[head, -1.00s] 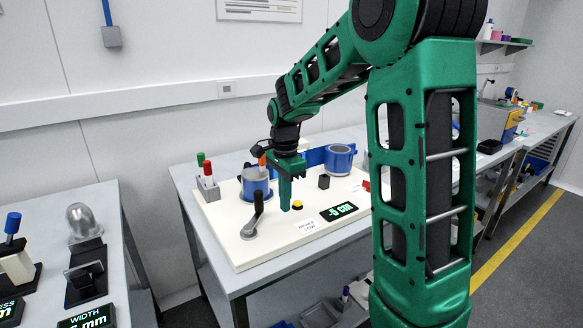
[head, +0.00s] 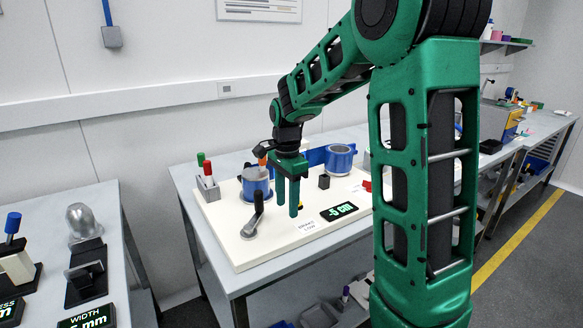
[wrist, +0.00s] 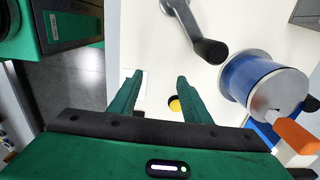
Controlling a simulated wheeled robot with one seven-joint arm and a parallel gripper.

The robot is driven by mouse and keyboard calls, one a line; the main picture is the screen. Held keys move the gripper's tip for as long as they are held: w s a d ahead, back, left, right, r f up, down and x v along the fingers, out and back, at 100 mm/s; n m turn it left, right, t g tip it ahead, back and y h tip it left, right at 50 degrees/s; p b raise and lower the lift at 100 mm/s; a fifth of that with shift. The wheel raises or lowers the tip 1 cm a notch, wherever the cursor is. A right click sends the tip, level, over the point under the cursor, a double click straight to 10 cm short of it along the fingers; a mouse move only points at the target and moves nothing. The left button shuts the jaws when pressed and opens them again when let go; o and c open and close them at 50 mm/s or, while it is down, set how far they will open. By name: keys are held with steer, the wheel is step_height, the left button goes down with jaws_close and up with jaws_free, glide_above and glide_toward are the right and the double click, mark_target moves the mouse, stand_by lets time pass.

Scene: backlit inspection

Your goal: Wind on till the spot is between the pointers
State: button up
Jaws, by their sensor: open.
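The winding crank (head: 250,226), a grey arm with an upright black grip, stands at the front left of the cream board; it also shows at the top of the wrist view (wrist: 190,25). A blue roll (head: 256,184) sits behind it and a second blue roll (head: 340,161) farther right, with a blue band (head: 315,156) between them. A display (head: 339,211) reads -5 cm. My gripper (head: 287,209) is open and empty, pointing down, right of the crank and apart from it. A yellow button (wrist: 174,104) shows between its fingers in the wrist view. I cannot make out the spot or pointers.
Red and green markers stand in a grey holder (head: 208,187) at the board's left. An orange handle (wrist: 297,135) sits by the left roll. A small black block (head: 324,181) and a red piece (head: 367,185) are on the right.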

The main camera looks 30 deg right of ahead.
step_height(320, 180, up, 8)
stand_by(0.9)
stand_by(0.3)
steer(key=shift+s, duration=0.1)
steer(key=s+d+f+n, duration=0.1)
steer(key=s+n, duration=0.3)
steer(key=s, duration=0.6)
steer(key=s+d+f+n, duration=0.1)
steer(key=s+f+n, duration=0.2)
steer(key=s, duration=0.7)
steer(key=s+d+f+n, duration=0.1)
steer(key=s+f+n, duration=0.2)
steer(key=s, duration=0.6)
steer(key=shift+s+d+n, duration=0.2)
steer(key=shift+s+n, duration=0.2)
steer(key=shift+n, duration=0.4)
